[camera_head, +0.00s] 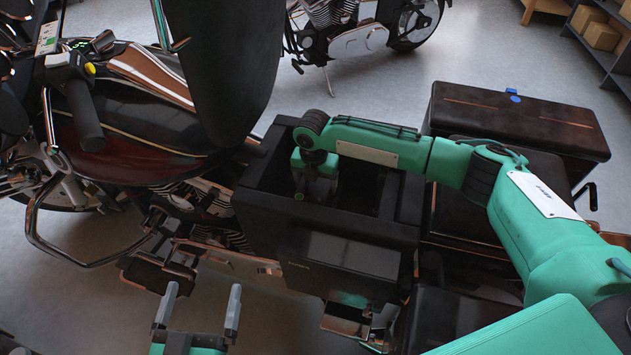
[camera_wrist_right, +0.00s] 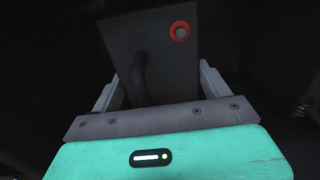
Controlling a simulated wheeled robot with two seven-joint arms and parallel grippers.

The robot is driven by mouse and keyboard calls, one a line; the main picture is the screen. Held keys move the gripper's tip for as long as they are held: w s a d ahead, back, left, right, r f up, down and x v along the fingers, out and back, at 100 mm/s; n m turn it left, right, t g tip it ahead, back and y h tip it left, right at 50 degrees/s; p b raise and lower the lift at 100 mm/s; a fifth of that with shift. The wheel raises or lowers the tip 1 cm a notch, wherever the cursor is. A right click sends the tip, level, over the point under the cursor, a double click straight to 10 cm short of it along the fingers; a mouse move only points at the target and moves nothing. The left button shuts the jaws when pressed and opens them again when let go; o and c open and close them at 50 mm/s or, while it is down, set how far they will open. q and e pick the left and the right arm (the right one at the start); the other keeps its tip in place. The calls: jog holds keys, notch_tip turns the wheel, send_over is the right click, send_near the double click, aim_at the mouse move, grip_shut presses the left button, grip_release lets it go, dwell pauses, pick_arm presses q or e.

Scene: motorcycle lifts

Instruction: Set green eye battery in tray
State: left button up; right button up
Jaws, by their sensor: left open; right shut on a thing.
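My right gripper (camera_head: 312,188) points down inside an open black box-like tray (camera_head: 330,222) on the motorcycle. In the right wrist view its two grey fingers are shut on a dark block, the battery (camera_wrist_right: 150,75). The battery has a red ring with a pale centre on its face and a dark curved strap or cable. In the head view the battery is mostly hidden by the gripper and tray walls; a small green spot shows beside the fingers. Whether the battery touches the tray floor cannot be seen. My left gripper (camera_head: 203,302) is open and empty, in front of the motorcycle.
The motorcycle's tank (camera_head: 140,130), handlebar and dark windscreen-like panel (camera_head: 225,65) stand left of the tray. A dark case (camera_head: 515,120) lies to the right. Another motorcycle (camera_head: 350,35) and shelves with boxes (camera_head: 600,35) are behind. Open floor lies between.

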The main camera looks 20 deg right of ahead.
jog(key=shift+f, duration=0.25)
dwell(0.5)
